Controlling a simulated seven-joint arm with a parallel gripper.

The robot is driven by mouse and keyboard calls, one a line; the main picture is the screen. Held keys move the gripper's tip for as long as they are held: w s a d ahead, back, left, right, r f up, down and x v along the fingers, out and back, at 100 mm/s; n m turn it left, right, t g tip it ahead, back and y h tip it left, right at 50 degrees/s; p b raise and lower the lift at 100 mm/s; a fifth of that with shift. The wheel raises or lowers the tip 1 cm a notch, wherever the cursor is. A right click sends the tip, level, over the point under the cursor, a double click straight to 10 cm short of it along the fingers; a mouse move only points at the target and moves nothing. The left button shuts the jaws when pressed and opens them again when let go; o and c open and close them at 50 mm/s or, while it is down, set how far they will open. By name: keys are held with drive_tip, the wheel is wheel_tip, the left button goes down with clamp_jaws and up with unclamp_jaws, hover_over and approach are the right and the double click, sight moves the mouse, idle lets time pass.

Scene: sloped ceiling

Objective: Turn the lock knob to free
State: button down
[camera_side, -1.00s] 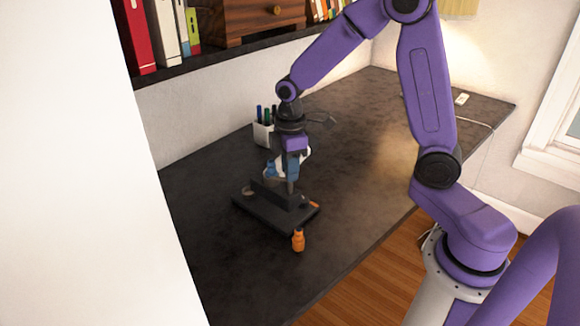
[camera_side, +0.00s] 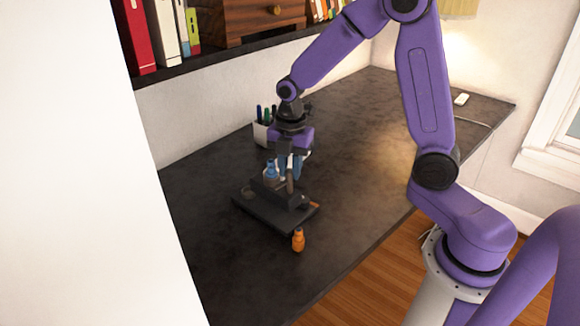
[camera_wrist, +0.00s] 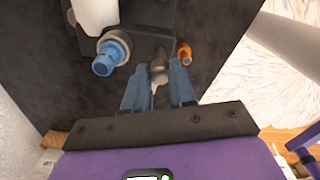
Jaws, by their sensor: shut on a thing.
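A black fixture (camera_side: 262,217) with a flat base and a raised block stands on the dark desk; it also shows in the wrist view (camera_wrist: 150,38). What looks like the lock knob, a grey-brown metal piece (camera_wrist: 158,72), sticks out of its block. My gripper (camera_wrist: 158,76), with blue fingers, comes from above and is shut on this piece, one finger on each side. My gripper (camera_side: 290,178) partly hides it in the side view. A blue capped part (camera_wrist: 105,62) on a grey ring sits beside it; it also shows in the side view (camera_side: 271,170). The knob's marking is not readable.
A small orange bottle-shaped thing (camera_side: 298,240) stands just in front of the base. A white pen cup (camera_side: 262,135) stands behind, near the wall. A shelf (camera_side: 220,50) with books runs above the desk's back. The desk's right side (camera_side: 370,150) is clear.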

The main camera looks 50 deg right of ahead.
sight(291, 171)
drive_tip(key=shift+n, duration=0.7)
drive_tip(key=c, duration=0.9)
unclamp_jaws()
wheel_tip(291, 171, up, 18)
drive_tip(key=shift+s+f, duration=0.1)
drive_tip(key=shift+f, duration=0.15)
